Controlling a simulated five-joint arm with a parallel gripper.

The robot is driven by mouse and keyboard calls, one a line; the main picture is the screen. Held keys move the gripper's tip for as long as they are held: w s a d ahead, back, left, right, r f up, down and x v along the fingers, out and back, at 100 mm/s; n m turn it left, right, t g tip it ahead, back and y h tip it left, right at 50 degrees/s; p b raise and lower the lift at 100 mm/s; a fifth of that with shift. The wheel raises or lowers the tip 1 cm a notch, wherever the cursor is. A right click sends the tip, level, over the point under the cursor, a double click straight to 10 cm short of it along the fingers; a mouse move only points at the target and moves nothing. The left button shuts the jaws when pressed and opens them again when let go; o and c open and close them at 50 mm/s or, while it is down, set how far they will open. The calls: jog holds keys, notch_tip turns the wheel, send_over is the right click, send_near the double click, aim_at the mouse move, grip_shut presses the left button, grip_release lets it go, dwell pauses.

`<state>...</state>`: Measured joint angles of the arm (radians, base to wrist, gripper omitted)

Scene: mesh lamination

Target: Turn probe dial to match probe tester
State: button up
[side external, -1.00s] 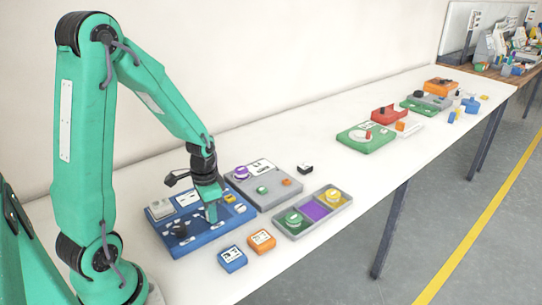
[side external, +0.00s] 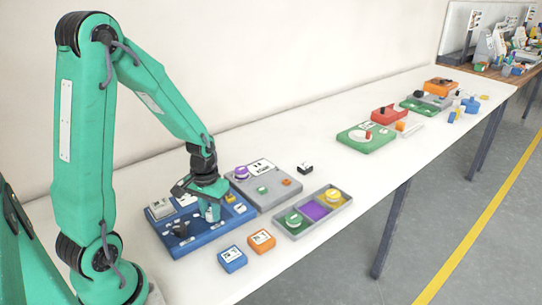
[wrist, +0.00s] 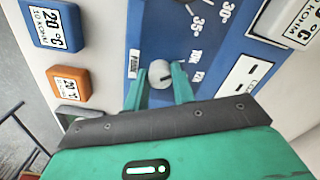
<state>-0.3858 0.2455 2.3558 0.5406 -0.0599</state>
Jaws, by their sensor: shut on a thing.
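The blue panel (side external: 200,238) lies on the white table below my gripper. It carries printed degree marks, including 30° and 35°, and white labels, and its blue face fills the upper middle of the wrist view (wrist: 185,20). My gripper (side external: 211,213) points down at the panel's right part. In the wrist view its two green fingers (wrist: 160,80) are shut on a round grey-white dial (wrist: 159,72). I cannot tell which part is the probe tester.
A blue block (side external: 232,259) and an orange block (side external: 261,240) lie in front of the panel. A grey board (side external: 268,196) is behind it, and a grey tray (side external: 345,205) with compartments is to the right. Open table lies beyond the tray.

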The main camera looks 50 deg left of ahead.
aim_at(210, 212)
jog(key=shift+n, duration=0.9)
jog(key=o, duration=1)
jog(key=shift+r, duration=0.2)
jog(key=shift+r, duration=3.75)
jog(key=shift+r, duration=0.1)
